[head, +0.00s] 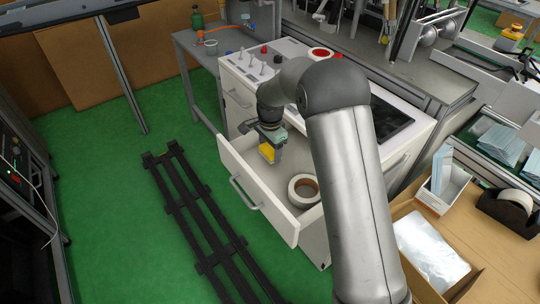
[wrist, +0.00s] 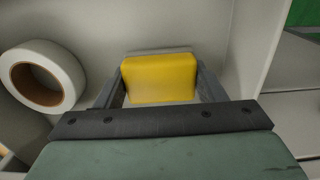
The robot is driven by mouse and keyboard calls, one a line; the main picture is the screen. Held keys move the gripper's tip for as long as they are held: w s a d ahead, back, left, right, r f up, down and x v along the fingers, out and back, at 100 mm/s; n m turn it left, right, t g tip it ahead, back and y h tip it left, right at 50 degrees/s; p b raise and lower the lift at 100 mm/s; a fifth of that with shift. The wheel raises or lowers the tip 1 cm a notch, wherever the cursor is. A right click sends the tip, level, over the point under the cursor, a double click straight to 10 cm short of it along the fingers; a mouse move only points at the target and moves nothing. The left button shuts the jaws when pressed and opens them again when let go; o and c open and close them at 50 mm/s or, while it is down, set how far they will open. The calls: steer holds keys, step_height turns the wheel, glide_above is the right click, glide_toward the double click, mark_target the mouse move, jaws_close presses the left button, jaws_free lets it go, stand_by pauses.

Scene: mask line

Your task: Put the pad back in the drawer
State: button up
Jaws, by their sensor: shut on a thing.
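The yellow pad (head: 266,151) is between the fingers of my gripper (head: 267,156), over the open white drawer (head: 267,207). In the wrist view the pad (wrist: 160,78) sits between both fingertips of my gripper (wrist: 161,82), which are shut on it. The drawer's pale interior (wrist: 118,25) lies around and below the pad. I cannot tell whether the pad touches the drawer floor.
A roll of white tape (head: 303,190) lies in the drawer; in the wrist view the roll (wrist: 70,68) is left of the pad. The cabinet top (head: 240,62) has switches and a red ring.

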mark_target(270, 156)
steer(key=shift+w+a+f, duration=0.1)
steer(key=shift+w+f, duration=0.1)
steer(key=shift+f, duration=1.55)
steer(key=shift+f, duration=0.15)
steer(key=o, duration=1)
step_height(270, 156, up, 12)
steer(key=shift+r, duration=0.25)
